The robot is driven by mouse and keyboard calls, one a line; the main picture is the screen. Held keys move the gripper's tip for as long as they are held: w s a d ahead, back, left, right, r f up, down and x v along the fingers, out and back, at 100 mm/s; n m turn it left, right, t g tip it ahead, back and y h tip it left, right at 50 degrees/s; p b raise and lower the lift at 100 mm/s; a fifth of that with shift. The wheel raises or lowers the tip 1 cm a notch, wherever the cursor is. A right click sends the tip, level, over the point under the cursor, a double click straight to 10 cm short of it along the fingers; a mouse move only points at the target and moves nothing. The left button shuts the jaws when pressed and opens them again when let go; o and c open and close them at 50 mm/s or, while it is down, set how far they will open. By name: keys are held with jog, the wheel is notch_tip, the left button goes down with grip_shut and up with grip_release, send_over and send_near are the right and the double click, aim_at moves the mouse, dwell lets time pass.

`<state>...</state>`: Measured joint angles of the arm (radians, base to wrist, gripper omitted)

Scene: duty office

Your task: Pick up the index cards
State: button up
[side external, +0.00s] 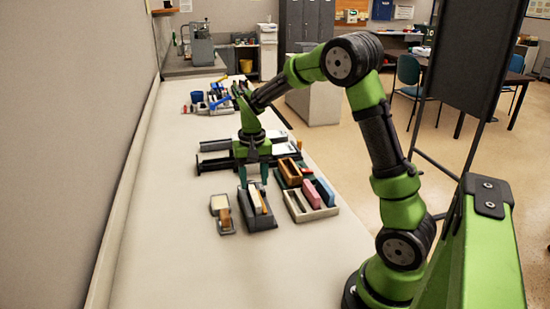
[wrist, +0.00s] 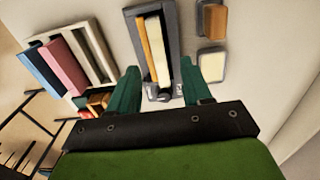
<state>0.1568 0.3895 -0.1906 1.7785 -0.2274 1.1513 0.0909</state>
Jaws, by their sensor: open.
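A dark grey tray (side external: 262,224) on the long pale counter holds an upright cream block (side external: 254,198) that looks like the index cards, with an orange-tan piece beside it. In the wrist view the cream block (wrist: 157,50) and the orange-tan piece (wrist: 145,42) stand side by side in the grey tray (wrist: 173,30). My gripper (side external: 254,178) points down over the far end of this tray. Its green fingers (wrist: 159,74) are open and apart, with the near end of the tray between them in the wrist view. Nothing is held. The height of the fingertips above the block is hard to judge.
A pale tray (side external: 321,213) with pink and blue upright pieces stands close on the right. A small grey-based item (side external: 223,214) lies on the left. Black rail-like trays (side external: 215,164) lie behind my gripper. The counter's front is clear.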

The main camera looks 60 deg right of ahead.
aim_at(255, 196)
jog(key=shift+d+f, duration=0.1)
jog(key=shift+f, duration=2.6)
grip_shut()
